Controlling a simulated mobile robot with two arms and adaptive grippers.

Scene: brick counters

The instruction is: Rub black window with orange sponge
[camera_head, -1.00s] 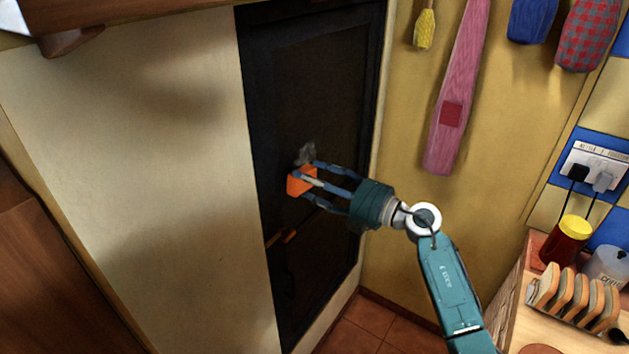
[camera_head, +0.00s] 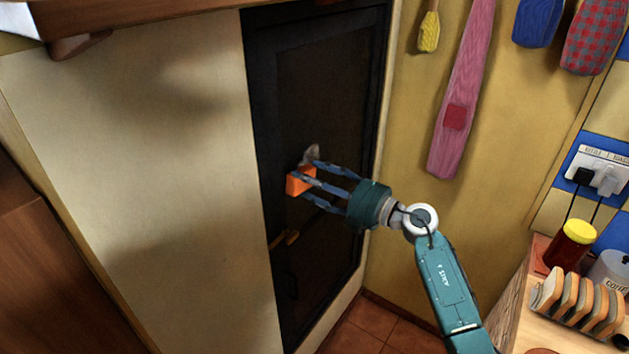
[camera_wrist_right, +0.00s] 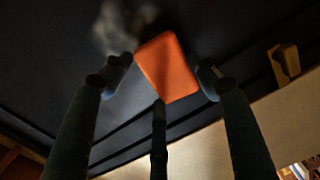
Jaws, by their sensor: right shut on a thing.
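The black window (camera_head: 325,105) is a tall dark framed panel set in the pale wall. The orange sponge (camera_head: 298,182) is a small block at the middle of the panel. My right gripper (camera_head: 307,184) is shut on it, its fingers around the sponge's sides. In the right wrist view the sponge (camera_wrist_right: 168,67) sits between the fingers, with the dark panel (camera_wrist_right: 50,50) close behind it. Whether it touches the panel is hard to tell. A grey smudge (camera_head: 311,154) shows just above the sponge; it also shows in the right wrist view (camera_wrist_right: 120,25). My left gripper is not in view.
A wooden handle (camera_head: 287,239) sticks out of the panel below the sponge. At right, a counter (camera_head: 510,310) holds a toast rack (camera_head: 578,300) and a yellow-lidded jar (camera_head: 570,245). A pink ironing board (camera_head: 462,90) hangs on the yellow wall.

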